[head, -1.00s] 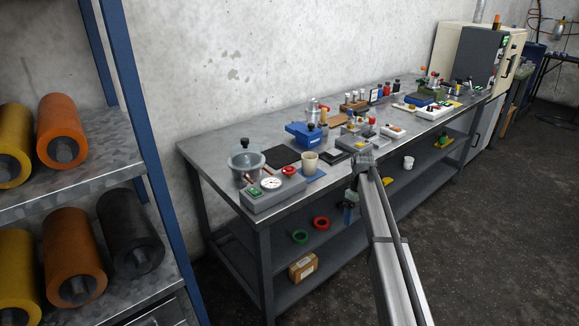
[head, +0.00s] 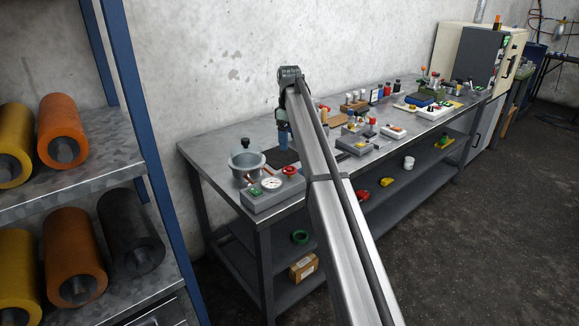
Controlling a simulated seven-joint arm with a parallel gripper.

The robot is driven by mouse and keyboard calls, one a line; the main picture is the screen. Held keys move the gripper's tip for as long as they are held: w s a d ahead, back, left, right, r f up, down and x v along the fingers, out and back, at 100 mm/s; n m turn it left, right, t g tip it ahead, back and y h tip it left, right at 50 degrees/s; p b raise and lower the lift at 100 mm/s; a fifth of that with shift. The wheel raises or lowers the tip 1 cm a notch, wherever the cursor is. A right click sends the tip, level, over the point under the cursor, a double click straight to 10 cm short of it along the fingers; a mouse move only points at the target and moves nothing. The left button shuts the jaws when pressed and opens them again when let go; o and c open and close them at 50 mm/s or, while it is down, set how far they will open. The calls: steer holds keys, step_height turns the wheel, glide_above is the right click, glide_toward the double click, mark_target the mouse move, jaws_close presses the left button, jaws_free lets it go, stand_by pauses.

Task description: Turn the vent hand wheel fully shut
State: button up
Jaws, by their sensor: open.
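A small red wheel (head: 290,170) sits on the right end of a grey box (head: 268,197) at the near end of the workbench. It looks like the vent hand wheel; how far it is turned is too small to tell. A round white gauge (head: 271,183) and a green panel are on the same box. My gripper (head: 283,147) hangs down from the arm's end above the bench, behind and above the red wheel in the picture. It is open, touches nothing that I can make out, and its fingertips are small and unclear.
A grey pot with a black-knobbed lid (head: 246,162) stands behind the box. My arm covers the middle of the bench (head: 213,158). Several small devices crowd the far end. A green ring (head: 299,237) and a cardboard box (head: 303,267) are on the lower shelf.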

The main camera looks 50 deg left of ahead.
mark_target(290, 168)
step_height(290, 168, down, 12)
steer(key=shift+r, duration=0.25)
steer(key=shift+c, duration=0.2)
steer(key=c, duration=1)
